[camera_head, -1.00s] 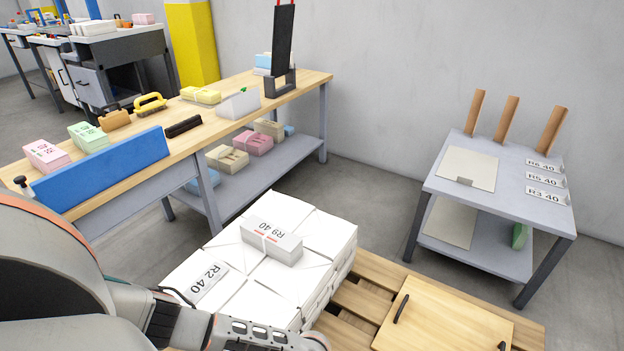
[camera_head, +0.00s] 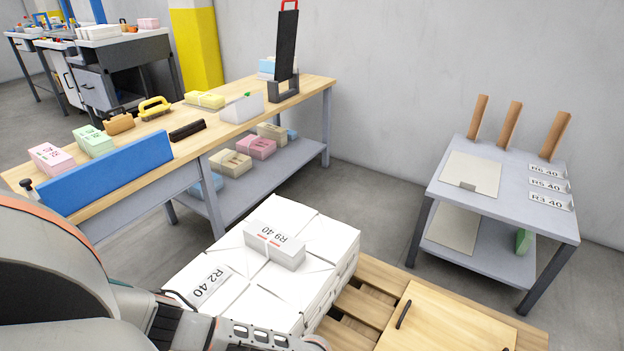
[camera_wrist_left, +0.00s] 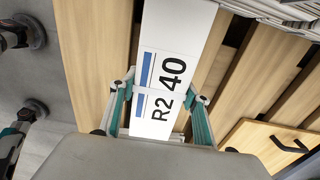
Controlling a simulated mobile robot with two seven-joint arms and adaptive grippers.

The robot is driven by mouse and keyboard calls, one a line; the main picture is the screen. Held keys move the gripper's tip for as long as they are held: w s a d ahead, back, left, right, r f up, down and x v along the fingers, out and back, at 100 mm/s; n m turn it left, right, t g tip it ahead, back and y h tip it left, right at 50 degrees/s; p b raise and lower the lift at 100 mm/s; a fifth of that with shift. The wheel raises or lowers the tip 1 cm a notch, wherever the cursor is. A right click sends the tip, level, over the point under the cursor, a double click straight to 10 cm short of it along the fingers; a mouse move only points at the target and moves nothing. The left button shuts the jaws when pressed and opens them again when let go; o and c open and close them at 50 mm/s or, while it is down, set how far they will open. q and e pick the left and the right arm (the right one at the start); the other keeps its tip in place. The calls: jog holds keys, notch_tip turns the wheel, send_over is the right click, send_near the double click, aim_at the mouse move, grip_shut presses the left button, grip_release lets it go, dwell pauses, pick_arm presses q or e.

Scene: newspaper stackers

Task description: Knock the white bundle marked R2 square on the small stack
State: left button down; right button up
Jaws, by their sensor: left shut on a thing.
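In the left wrist view my left gripper (camera_wrist_left: 160,108) is shut on a white bundle marked R2 40 (camera_wrist_left: 178,35), with two blue stripes across it. One finger is on each side of it. The pallet planks show beneath; whether the bundle touches anything below is unclear. In the head view a white stack (camera_head: 325,235) stands on the pallet, with a small white bundle marked R9 40 (camera_head: 274,247) on top. An R2 40 marking (camera_head: 209,288) shows at the stack's near left; I cannot tell whether it is the held bundle. My left fingers are hidden there.
The wooden pallet (camera_head: 369,305) carries a light board (camera_head: 450,318) with black handles, right of the stack. A grey table (camera_head: 508,205) with wooden handles and label cards stands at right. A workbench (camera_head: 228,130) with coloured bundles and a blue bar (camera_head: 110,171) is behind.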

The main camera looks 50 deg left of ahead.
pick_arm(q)
jog(key=shift+s+a, duration=0.1)
jog(key=shift+a, duration=0.55)
pick_arm(e)
jog(key=shift+w+r, duration=0.15)
jog(key=shift+r, duration=0.15)
dwell(0.4)
pick_arm(q)
jog(key=shift+d, duration=0.15)
pick_arm(e)
jog(key=shift+r, duration=0.1)
pick_arm(q)
jog(key=shift+w+d+p, duration=0.3)
jog(key=shift+d, duration=0.55)
jog(key=shift+w+d+r, duration=0.1)
jog(key=shift+w+d, duration=0.05)
jog(key=shift+d, duration=0.45)
jog(key=shift+w+d, duration=0.15)
jog(key=shift+d, duration=0.4)
pick_arm(e)
jog(key=shift+w+r, duration=0.2)
jog(key=shift+r, duration=0.35)
